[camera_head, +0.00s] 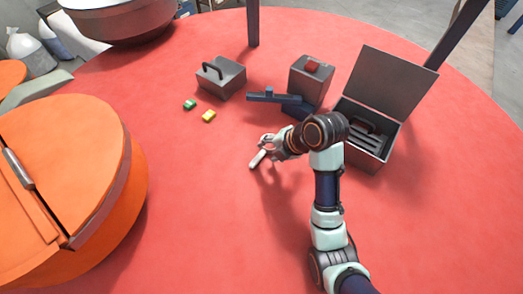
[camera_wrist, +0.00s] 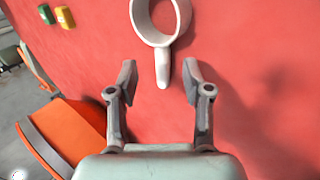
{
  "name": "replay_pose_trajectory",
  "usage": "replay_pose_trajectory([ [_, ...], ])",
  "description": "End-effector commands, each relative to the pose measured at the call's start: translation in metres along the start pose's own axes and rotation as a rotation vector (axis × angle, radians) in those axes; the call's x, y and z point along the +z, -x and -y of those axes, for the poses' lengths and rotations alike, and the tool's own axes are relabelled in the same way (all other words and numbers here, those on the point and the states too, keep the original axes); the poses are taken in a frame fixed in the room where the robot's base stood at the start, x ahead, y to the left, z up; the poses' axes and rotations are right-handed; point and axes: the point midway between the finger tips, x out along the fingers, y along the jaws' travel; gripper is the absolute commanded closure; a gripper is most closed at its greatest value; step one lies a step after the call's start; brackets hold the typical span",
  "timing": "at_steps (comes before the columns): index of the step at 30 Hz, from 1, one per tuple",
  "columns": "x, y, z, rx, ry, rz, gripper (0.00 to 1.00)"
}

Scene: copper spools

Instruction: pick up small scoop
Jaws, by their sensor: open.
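The small scoop is pale, with a round hollow cup (camera_wrist: 183,20) and a short handle (camera_wrist: 162,68). It lies on the red surface (camera_head: 190,200). In the wrist view, the cup is at the top, partly cut off by the frame edge, and the handle points toward my gripper (camera_wrist: 159,78). My gripper is open, its fingertips on either side of the handle's end, with gaps on both sides. In the head view, a pale part of the scoop (camera_head: 257,159) shows beside my gripper (camera_head: 270,146); the rest is partly hidden. The fingertips' height above the surface is hard to judge.
A green block (camera_head: 189,104) and a yellow block (camera_head: 208,116) lie up and left. A grey handled box (camera_head: 222,80), a dark balance-like object (camera_head: 272,98), a grey box with a red top piece (camera_head: 308,84) and an open lidded case (camera_head: 392,82) stand behind. A large orange drum (camera_head: 75,180) is left.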

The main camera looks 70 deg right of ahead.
Motion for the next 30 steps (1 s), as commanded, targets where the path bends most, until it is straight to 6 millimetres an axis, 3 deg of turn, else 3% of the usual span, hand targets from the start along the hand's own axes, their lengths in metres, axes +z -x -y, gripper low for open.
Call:
replay_pose_trajectory([
  [6, -0.001, -0.015, 0.001, -0.002, 0.000, -0.002, 0.50],
  [14, -0.003, -0.057, 0.004, -0.001, 0.000, -0.001, 0.50],
  [21, -0.003, -0.062, 0.004, 0.001, 0.000, 0.002, 0.50],
  [23, -0.003, -0.062, 0.004, 0.001, 0.000, 0.002, 0.57],
  [30, -0.003, -0.062, 0.004, 0.001, 0.000, 0.002, 0.97],
])
